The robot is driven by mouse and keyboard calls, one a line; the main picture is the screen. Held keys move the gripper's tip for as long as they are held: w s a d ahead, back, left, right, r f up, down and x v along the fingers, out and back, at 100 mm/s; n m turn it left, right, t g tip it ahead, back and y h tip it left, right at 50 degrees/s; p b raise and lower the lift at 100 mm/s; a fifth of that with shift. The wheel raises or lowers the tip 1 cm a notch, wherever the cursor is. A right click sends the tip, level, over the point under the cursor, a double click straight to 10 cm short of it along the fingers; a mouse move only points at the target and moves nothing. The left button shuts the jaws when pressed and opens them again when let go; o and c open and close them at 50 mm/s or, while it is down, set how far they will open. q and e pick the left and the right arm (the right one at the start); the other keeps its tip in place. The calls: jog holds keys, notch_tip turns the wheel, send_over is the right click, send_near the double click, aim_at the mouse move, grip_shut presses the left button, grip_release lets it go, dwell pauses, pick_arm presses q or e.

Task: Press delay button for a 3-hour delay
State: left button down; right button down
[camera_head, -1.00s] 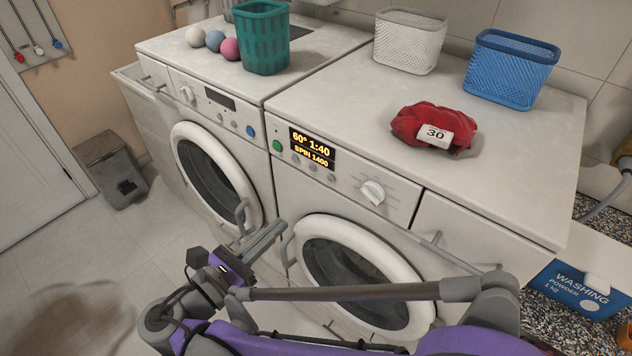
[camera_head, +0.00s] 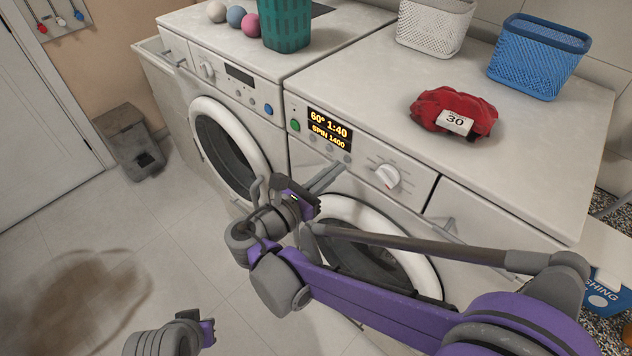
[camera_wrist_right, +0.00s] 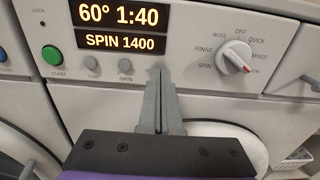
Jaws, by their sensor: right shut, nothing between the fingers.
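The right washing machine's lit display (camera_head: 329,130) reads 60° 1:40 and SPIN 1400, and it also shows in the right wrist view (camera_wrist_right: 122,28). Below it is a row of small grey buttons, among them the spin button (camera_wrist_right: 125,66). No delay label is readable. My right gripper (camera_head: 338,168) is shut and empty, pointing at the panel just below the display's right end. In the right wrist view its fingertips (camera_wrist_right: 158,74) cover the spot right of the spin button; I cannot tell whether they touch. Part of my left wrist shows at the lower left, its fingers unseen.
A green start button (camera_head: 294,125) is left of the display and a program dial (camera_head: 387,176) is right of it. A red bundle labelled 30 (camera_head: 452,112), a white basket (camera_head: 432,30) and a blue basket (camera_head: 537,60) stand on top. The round door (camera_head: 425,265) is below.

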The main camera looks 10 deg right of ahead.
aim_at(347, 159)
jog(key=shift+w+d, duration=0.45)
jog(key=shift+d, duration=0.1)
jog(key=shift+w+d, duration=0.35)
jog(key=shift+d, duration=0.1)
pick_arm(q)
jog(key=shift+s+a, duration=0.15)
jog(key=shift+a, duration=0.1)
pick_arm(e)
jog(key=shift+r, duration=0.15)
pick_arm(q)
jog(key=shift+s+a, duration=0.15)
